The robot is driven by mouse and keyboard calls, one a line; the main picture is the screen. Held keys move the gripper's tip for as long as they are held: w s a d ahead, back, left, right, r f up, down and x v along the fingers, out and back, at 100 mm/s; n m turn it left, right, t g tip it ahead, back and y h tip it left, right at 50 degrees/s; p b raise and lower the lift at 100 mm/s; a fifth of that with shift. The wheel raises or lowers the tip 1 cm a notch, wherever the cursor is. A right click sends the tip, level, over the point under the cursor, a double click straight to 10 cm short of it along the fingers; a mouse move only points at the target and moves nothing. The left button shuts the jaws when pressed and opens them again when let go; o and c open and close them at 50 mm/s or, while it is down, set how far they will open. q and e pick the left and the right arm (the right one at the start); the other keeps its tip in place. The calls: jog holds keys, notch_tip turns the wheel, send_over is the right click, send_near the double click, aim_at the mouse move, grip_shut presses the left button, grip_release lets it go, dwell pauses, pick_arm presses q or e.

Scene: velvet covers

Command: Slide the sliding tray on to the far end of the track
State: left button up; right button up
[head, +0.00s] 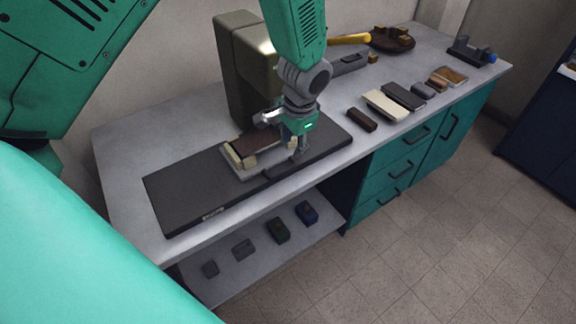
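The sliding tray (258,168) is a pale, shallow tray with cream blocks at its sides and a dark brown piece lying in it. It sits on a long, dark flat track (190,195) on the worktop, around the middle of the track's length. Bare track shows to the tray's left and right. My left gripper (281,142) points down at the tray's right end, with its fingers spread apart. Whether a finger touches the tray is hard to tell, as the gripper covers that end. My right gripper is not in view.
A tall olive-metal machine (238,75) stands close behind the track. Several small items sit on the lower shelf (225,285). The worktop's left end is clear.

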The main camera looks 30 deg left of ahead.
pick_arm(q)
jog(key=r, duration=0.1)
send_over(285, 169)
jog(key=f, duration=0.9)
jog(key=shift+s+d+p, duration=0.2)
jog(key=shift+p, duration=0.1)
jog(key=f, duration=0.3)
jog(key=shift+w+d+f, duration=0.15)
jog(key=shift+w+f, duration=0.05)
jog(key=shift+d+f, duration=0.2)
jog(key=shift+f, duration=0.25)
jog(key=shift+a+f, duration=0.1)
jog(key=shift+a, duration=0.5)
grip_shut()
jog(key=shift+d, duration=0.1)
